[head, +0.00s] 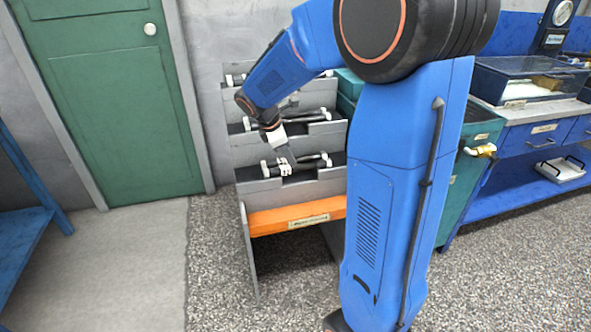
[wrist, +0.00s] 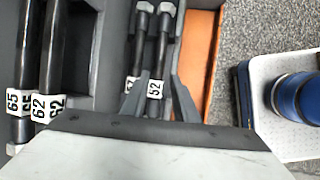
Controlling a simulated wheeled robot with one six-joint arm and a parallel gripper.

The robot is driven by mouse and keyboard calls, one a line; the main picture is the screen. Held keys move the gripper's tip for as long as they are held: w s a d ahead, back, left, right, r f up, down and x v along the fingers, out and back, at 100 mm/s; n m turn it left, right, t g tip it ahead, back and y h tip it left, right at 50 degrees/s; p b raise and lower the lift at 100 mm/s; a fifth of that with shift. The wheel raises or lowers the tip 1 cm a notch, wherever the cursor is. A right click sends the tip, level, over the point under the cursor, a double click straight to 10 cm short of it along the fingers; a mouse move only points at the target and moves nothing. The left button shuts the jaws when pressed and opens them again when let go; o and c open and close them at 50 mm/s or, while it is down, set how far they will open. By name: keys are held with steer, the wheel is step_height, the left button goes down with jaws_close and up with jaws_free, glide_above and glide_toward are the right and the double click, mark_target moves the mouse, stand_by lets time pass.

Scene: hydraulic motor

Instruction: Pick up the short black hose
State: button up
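Two short black hoses lie side by side in the lowest tier of the rack. In the wrist view, one hose (wrist: 153,58) carries a white tag (wrist: 155,88) reading 52. The other hose (wrist: 139,45) is just left of it, its tag partly hidden by a finger. Both have grey metal end fittings. My gripper (wrist: 158,100) is open, with its two grey fingers apart and the 52-tagged hose between them in the picture. I cannot tell whether the fingers touch it. In the head view, my gripper (head: 283,167) is down at the hoses (head: 313,162) of this tier.
Longer black hoses (wrist: 50,45) tagged 62 and 65 lie in the tier to the left in the wrist view. The stepped grey rack (head: 247,186) has an orange front shelf (head: 264,222). My blue body stands close on its right. A green door (head: 115,100) is left.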

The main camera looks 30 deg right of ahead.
mark_target(298, 168)
steer(key=shift+w+x, duration=0.2)
steer(key=shift+x, duration=2.7)
jaws_close()
